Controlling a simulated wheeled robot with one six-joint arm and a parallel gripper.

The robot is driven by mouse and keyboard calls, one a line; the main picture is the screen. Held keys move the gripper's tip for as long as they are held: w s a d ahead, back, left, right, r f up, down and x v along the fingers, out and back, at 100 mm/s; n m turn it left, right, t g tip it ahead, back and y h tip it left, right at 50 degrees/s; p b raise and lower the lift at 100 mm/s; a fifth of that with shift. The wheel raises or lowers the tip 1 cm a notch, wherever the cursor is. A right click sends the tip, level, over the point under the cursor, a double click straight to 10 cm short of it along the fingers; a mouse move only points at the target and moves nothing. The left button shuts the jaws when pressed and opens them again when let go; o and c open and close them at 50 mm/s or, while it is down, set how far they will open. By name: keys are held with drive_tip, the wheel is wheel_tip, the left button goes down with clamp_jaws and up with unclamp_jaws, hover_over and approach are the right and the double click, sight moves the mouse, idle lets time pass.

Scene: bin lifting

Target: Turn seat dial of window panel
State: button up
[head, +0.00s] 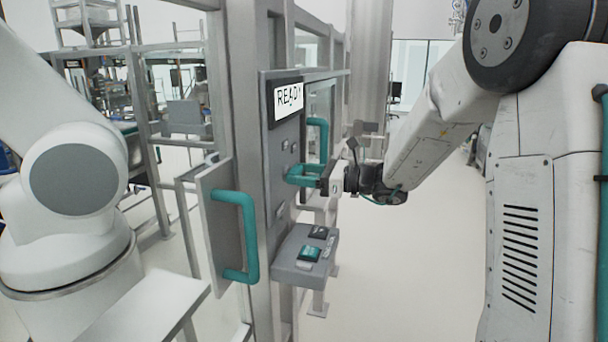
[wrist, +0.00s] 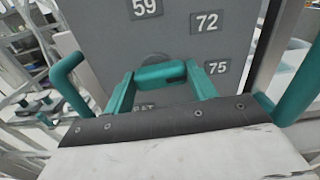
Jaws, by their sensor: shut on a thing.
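The window panel (head: 283,155) is an upright grey plate with a lit READY display (head: 288,98). In the wrist view the panel (wrist: 110,30) fills the background, with printed labels 59, 72 and 75. The seat dial (wrist: 160,73) shows there as a teal grip bar before a grey round base, lying roughly level across the picture. My gripper (wrist: 160,78) has its two teal fingers shut on the ends of this bar. In the head view my gripper (head: 303,174) reaches the panel from the right, and its fingers hide the dial. Some lettering below the dial is partly hidden.
A grey door with a teal handle (head: 247,235) stands left of the panel. Another teal handle (head: 320,138) is just right of it. A grey box with buttons (head: 305,255) juts out below. Metal frame posts (head: 252,60) stand close by; the floor at right is clear.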

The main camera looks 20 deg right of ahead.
drive_tip(key=shift+f+m, duration=0.2)
drive_tip(key=shift+m, duration=1.1)
drive_tip(key=shift+a, duration=0.1)
drive_tip(key=o, duration=1)
drive_tip(key=shift+s+r, duration=0.1)
drive_tip(key=v, duration=0.7)
drive_tip(key=shift+s+d, duration=0.2)
drive_tip(key=shift+d, duration=0.15)
